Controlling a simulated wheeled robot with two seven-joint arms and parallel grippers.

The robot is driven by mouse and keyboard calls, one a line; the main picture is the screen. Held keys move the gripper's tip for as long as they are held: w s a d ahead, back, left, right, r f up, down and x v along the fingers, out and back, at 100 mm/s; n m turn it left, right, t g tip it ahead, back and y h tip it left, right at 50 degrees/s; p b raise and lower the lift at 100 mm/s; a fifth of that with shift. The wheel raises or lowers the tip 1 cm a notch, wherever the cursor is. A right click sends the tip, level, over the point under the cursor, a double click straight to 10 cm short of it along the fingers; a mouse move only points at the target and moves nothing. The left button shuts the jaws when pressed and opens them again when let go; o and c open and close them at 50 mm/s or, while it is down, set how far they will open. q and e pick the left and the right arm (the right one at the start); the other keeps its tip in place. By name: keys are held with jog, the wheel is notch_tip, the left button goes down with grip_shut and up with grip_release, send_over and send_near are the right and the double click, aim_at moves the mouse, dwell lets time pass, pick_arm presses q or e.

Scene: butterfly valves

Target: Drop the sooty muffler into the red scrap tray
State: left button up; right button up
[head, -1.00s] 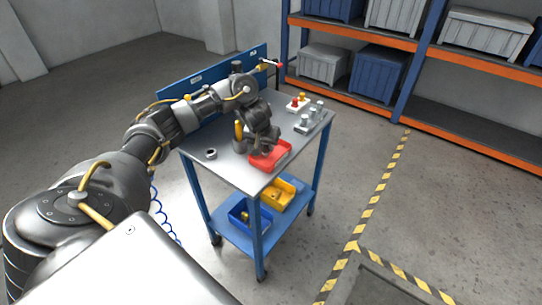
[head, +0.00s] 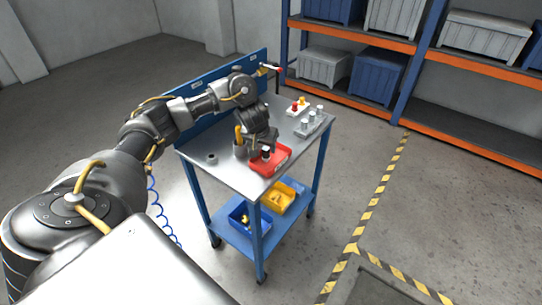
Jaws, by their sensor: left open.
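The red scrap tray (head: 283,158) sits on the grey top of the blue cart, near its front right edge. My left gripper (head: 268,146) is open and points down over the tray, its fingers at about rim height. A small dark piece with a pale end, likely the sooty muffler (head: 266,153), shows at the tray just below the fingers. The fingers partly cover it, and I cannot tell whether it touches the tray floor. My right gripper is not in view.
A grey block with several pale cylinders (head: 312,121) stands behind the tray, beside a white block with red and yellow knobs (head: 299,105). A small dark round fitting (head: 211,158) is at the left. Yellow (head: 278,197) and blue (head: 240,216) bins stand on the lower shelf.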

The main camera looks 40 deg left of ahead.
pick_arm(q)
jog(key=p+v, duration=0.3)
jog(key=v, duration=0.5)
jog(key=shift+d, duration=0.25)
jog(key=shift+r, duration=0.15)
